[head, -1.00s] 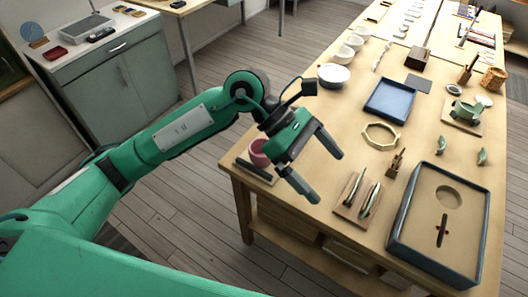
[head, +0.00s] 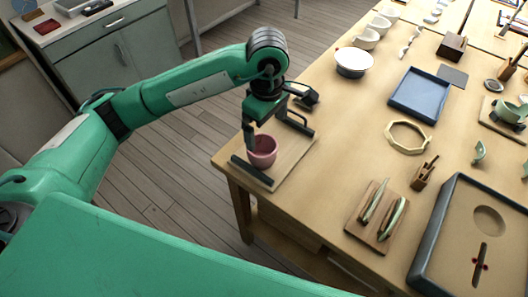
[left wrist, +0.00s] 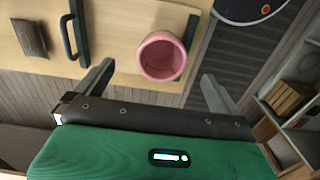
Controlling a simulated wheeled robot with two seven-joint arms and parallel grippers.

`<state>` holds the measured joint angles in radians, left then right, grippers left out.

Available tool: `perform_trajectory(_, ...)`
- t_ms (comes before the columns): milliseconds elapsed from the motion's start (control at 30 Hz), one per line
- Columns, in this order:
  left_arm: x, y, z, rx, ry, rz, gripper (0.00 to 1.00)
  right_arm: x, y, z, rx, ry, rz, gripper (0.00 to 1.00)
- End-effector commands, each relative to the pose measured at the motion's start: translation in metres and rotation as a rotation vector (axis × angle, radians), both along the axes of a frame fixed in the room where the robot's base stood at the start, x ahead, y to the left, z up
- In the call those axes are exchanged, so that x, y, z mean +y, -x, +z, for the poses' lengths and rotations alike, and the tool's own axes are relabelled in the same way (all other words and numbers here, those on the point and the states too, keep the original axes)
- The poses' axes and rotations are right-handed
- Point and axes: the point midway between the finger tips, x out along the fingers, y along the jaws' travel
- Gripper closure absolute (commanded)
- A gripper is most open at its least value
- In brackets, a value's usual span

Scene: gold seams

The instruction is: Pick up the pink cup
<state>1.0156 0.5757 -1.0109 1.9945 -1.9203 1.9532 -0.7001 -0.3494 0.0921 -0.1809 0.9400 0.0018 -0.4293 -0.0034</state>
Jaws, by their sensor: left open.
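The pink cup (head: 263,152) stands upright on a wooden tray (head: 291,149) with dark handles, at the near left corner of the long table. My left gripper (head: 260,136) points down close above the cup, with one finger beside its left rim; the other finger is hard to make out. In the left wrist view the cup (left wrist: 162,62) shows between the two spread fingers of the left gripper (left wrist: 158,72), with nothing gripped. My right gripper is not in view.
A white bowl (head: 354,62) and a blue tray (head: 421,94) lie farther back. An octagonal ring (head: 408,137), a wooden rack (head: 376,216) and a dark-rimmed tray (head: 437,222) lie to the right. Bare tabletop lies between the cup's tray and the rack.

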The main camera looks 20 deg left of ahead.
Motion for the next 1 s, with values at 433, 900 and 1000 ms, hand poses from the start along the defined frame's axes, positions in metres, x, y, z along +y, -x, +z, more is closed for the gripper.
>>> perform_trajectory(433, 0.003, 0.001, -0.045, 0.003, 0.002, 0.001, 0.00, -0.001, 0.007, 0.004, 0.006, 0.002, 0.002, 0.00)
perform_trajectory(900, 0.008, 0.002, -0.088, -0.001, 0.001, -0.001, 0.00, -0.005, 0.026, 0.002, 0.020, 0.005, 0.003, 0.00)
perform_trajectory(1000, 0.008, 0.001, -0.088, -0.001, 0.001, -0.001, 0.00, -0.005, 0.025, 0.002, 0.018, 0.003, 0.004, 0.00)
